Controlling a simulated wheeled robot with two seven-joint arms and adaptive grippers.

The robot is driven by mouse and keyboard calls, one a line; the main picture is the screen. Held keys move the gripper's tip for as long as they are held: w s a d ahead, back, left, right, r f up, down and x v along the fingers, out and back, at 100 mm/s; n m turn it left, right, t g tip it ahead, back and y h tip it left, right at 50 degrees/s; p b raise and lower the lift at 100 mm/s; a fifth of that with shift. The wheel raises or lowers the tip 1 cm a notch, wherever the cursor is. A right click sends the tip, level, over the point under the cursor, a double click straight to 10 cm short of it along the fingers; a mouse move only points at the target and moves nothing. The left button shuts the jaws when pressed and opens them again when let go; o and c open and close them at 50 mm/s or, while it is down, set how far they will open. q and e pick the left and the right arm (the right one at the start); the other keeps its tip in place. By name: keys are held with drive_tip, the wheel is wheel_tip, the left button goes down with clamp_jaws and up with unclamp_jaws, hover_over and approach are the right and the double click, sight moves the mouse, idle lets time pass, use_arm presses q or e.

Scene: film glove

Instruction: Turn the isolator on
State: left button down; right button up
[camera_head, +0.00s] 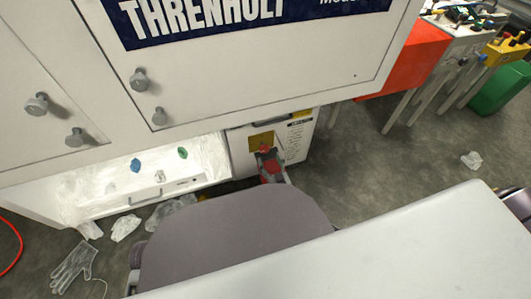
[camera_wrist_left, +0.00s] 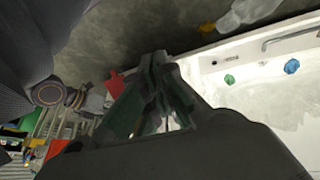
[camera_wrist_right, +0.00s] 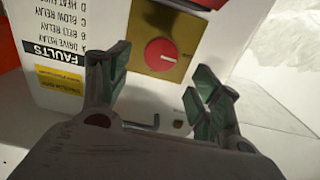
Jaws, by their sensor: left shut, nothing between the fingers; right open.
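The isolator is a round red knob (camera_wrist_right: 161,51) on a brass-yellow plate (camera_wrist_right: 150,17), on the white cabinet's front panel. A small pale mark shows on the knob; the set position is too small to read. In the head view the yellow plate (camera_head: 261,138) is partly covered by my right gripper (camera_head: 267,153). In the right wrist view my right gripper (camera_wrist_right: 157,76) is open, its fingers on either side below the knob, with nothing between them. Contact with the panel cannot be told. My left gripper (camera_wrist_left: 157,62) is shut and empty, seen only in its wrist view.
A lit open bay (camera_head: 150,178) lies left of the panel. A red-orange unit (camera_head: 410,55) stands right.

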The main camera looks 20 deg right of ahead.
sight(265, 150)
drive_tip(key=w+b, duration=0.1)
drive_tip(key=w, duration=0.3)
drive_tip(key=shift+a, duration=0.1)
use_arm(q)
drive_tip(key=shift+t+h, duration=0.4)
drive_tip(key=shift+t, duration=0.1)
drive_tip(key=shift+w+d+f+b, duration=0.1)
drive_tip(key=shift+d+f+b, duration=0.15)
drive_tip(key=shift+f, duration=0.9)
drive_tip(key=shift+d+f+b, duration=0.25)
drive_tip(key=shift+f, duration=0.85)
use_arm(e)
drive_tip(key=shift+w, duration=1.1)
drive_tip(key=c, duration=1)
